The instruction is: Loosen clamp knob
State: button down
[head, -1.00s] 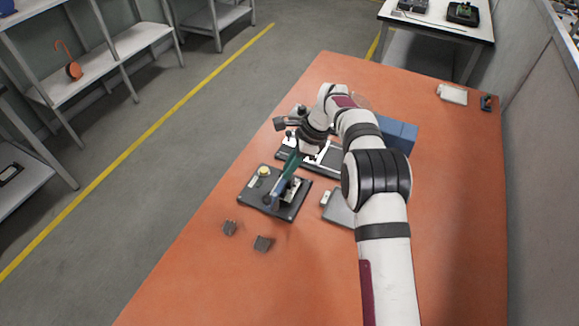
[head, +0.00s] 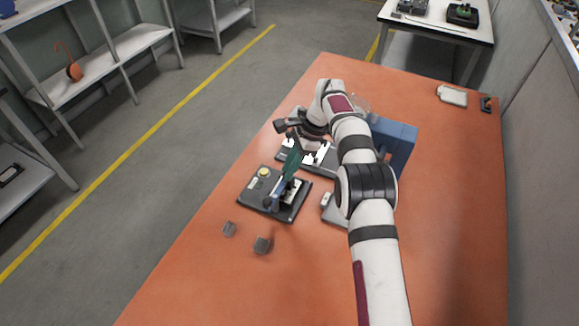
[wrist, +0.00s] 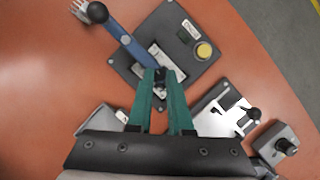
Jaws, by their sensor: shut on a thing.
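A dark fixture plate (head: 253,198) lies on the orange table and carries a clamp with a blue lever (wrist: 128,42). The lever ends in a round black ball (wrist: 97,12). A yellow button (wrist: 204,50) sits on the plate near one corner. My gripper (wrist: 160,78) has green fingers, which also show in the head view (head: 289,170). Its fingertips are at the clamp, by the lever's inner end. They are closed on a small dark part there, apparently the clamp knob (wrist: 160,87), mostly hidden between the fingers.
A black-and-white fixture (wrist: 222,112) with a black knob lies beside the plate. A blue block (head: 397,145) stands behind my arm. The table's front left is otherwise clear.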

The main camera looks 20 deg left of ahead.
jog(key=c, duration=0.8)
grip_release()
jog(key=v, duration=0.7)
jog(key=shift+d+r, duration=0.1)
jog(key=shift+r, duration=0.1)
